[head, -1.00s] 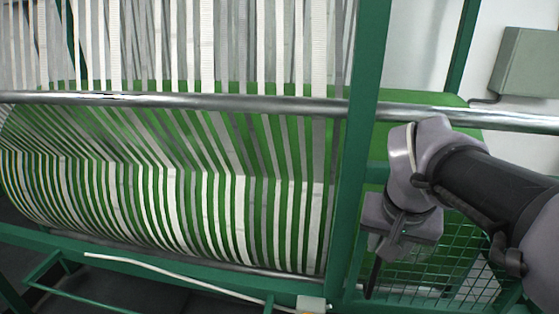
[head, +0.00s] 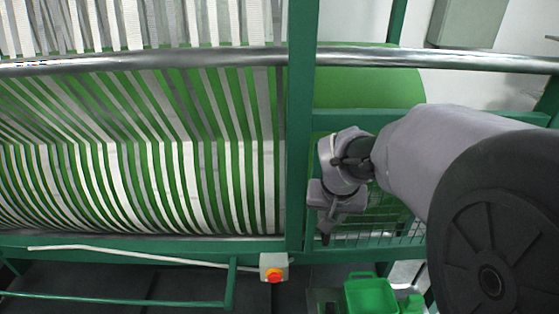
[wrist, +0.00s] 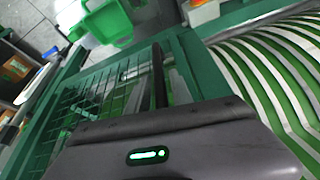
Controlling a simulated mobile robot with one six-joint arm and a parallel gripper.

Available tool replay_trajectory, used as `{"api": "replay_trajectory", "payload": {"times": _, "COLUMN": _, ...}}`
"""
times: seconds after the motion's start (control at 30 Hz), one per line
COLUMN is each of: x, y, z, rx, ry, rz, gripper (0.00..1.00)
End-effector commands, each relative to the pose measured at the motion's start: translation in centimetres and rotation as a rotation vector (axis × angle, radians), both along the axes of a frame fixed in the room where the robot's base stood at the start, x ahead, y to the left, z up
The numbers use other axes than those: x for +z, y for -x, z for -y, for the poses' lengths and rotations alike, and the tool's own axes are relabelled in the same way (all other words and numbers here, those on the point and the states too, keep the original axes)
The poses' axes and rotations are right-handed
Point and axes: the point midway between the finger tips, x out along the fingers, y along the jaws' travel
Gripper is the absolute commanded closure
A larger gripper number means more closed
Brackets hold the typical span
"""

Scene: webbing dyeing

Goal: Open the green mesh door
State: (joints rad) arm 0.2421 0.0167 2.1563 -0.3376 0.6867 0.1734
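The green mesh door (head: 388,215) is at the lower right of the machine in the head view, partly covered by my arm. Its mesh also shows in the wrist view (wrist: 88,100), left of my gripper. I see no clear gap at its edge. My gripper (head: 326,238) points down at the mesh's left side, close to the green upright post. In the wrist view, the dark finger part of my gripper (wrist: 158,75) reaches over the green frame beside the mesh. I cannot tell whether it touches the frame or whether the fingers are apart.
White and grey webbing (head: 130,190) runs over the green drum to the left. A steel bar (head: 190,58) crosses above. A switch box with a red-orange button (head: 274,274) sits below the post. A green crate (head: 370,296) stands on the floor below the door.

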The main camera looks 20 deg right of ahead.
Motion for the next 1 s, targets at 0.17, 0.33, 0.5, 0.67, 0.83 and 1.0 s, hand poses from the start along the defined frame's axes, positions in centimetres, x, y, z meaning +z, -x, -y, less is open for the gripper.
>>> {"api": "replay_trajectory", "payload": {"times": 0.17, "x": 0.02, "y": 0.00, "z": -0.01, "rx": 0.000, "ry": 0.000, "rz": 0.000, "gripper": 1.00}}
{"api": "replay_trajectory", "payload": {"times": 0.33, "x": 0.03, "y": 0.01, "z": -0.01, "rx": 0.000, "ry": 0.000, "rz": 0.000, "gripper": 1.00}}
{"api": "replay_trajectory", "payload": {"times": 0.5, "x": 0.04, "y": 0.00, "z": -0.01, "rx": 0.000, "ry": 0.000, "rz": 0.000, "gripper": 1.00}}
{"api": "replay_trajectory", "payload": {"times": 0.67, "x": 0.04, "y": 0.00, "z": -0.01, "rx": -0.001, "ry": 0.000, "rz": 0.000, "gripper": 1.00}}
{"api": "replay_trajectory", "payload": {"times": 0.83, "x": 0.05, "y": 0.00, "z": -0.01, "rx": -0.001, "ry": 0.000, "rz": 0.000, "gripper": 1.00}}
{"api": "replay_trajectory", "payload": {"times": 1.0, "x": 0.05, "y": 0.00, "z": -0.01, "rx": -0.001, "ry": 0.000, "rz": 0.000, "gripper": 1.00}}
